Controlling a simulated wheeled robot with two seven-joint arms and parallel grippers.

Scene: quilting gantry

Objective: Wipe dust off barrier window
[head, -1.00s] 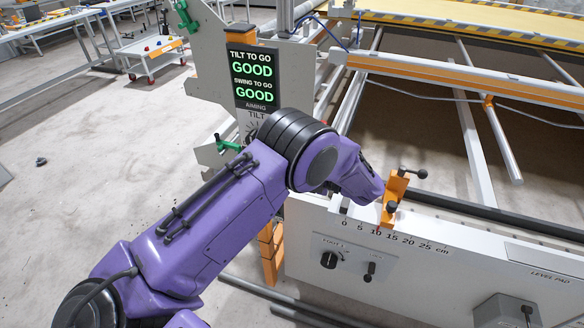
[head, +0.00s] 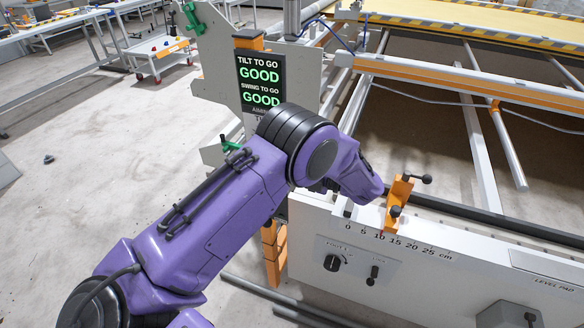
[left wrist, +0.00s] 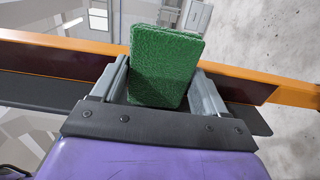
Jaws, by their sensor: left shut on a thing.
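In the left wrist view my left gripper (left wrist: 163,80) is shut on a green scouring pad (left wrist: 165,55), which stands up between the two grey fingers. Behind the pad an orange bar (left wrist: 110,48) crosses the view, with a dark red-brown strip (left wrist: 55,61) set in it. The strip may be the barrier window; I cannot tell whether dust is on it. The pad covers the middle of the bar, and I cannot tell if they touch. In the head view my purple left arm hides the gripper and the pad. My right gripper is not in view.
A white panel (head: 440,255) with a centimetre scale and knobs is at the lower right, with an orange clamp (head: 399,205) on its top edge. A display (head: 260,80) reading GOOD stands behind my arm. The quilting frame (head: 470,88) fills the right. Open floor (head: 70,215) is at left.

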